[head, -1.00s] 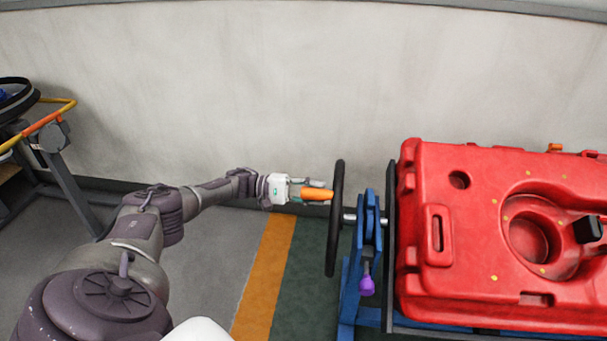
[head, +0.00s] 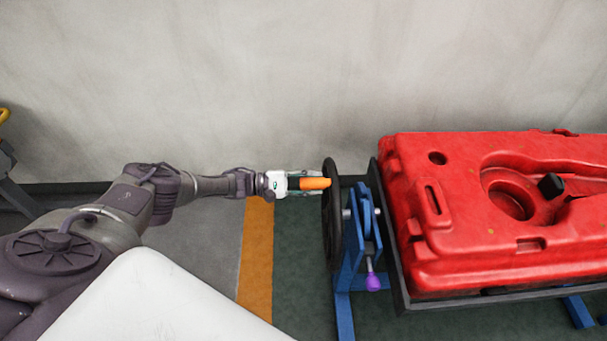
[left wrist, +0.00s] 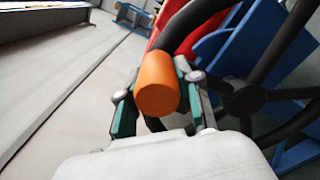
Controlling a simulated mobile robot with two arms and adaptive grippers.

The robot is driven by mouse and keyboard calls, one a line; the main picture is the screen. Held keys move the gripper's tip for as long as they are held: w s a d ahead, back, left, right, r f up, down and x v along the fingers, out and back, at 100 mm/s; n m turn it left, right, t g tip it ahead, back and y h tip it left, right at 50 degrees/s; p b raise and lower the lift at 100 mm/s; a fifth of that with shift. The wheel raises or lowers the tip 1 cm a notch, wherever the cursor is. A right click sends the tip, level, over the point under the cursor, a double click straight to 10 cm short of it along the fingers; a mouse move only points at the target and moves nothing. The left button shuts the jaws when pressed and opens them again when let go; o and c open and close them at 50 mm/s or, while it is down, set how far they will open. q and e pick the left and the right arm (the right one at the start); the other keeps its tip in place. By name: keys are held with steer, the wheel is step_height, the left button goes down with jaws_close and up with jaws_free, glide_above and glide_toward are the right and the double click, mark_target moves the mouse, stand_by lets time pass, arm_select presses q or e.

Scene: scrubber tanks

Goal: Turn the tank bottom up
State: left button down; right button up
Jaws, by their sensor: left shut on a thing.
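The red tank (head: 470,262) lies on a dark frame on a blue stand (head: 352,270) at the right of the head view. Its face with round recesses points up. A black handwheel (head: 331,235) stands upright at the stand's left end, with an orange handle (head: 314,183) sticking out to the left from its upper rim. My left gripper (head: 308,184) is shut on the orange handle. In the left wrist view the orange handle (left wrist: 158,84) sits between the two fingers of my left gripper (left wrist: 160,108), with the wheel behind. My right gripper is not in view.
A purple knob (head: 373,281) hangs on the stand beside the wheel. A pale wall (head: 250,80) runs behind everything. An orange floor stripe (head: 257,255) lies below my left arm. Part of a cart (head: 10,165) shows at the far left.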

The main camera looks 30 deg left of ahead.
arm_select(q)
steer(key=shift+w+a+r, duration=0.25)
steer(key=shift+w, duration=0.1)
steer(key=c, duration=0.8)
jaws_free()
steer(key=shift+s, duration=0.15)
steer(key=shift+f, duration=0.1)
steer(key=v, duration=1.2)
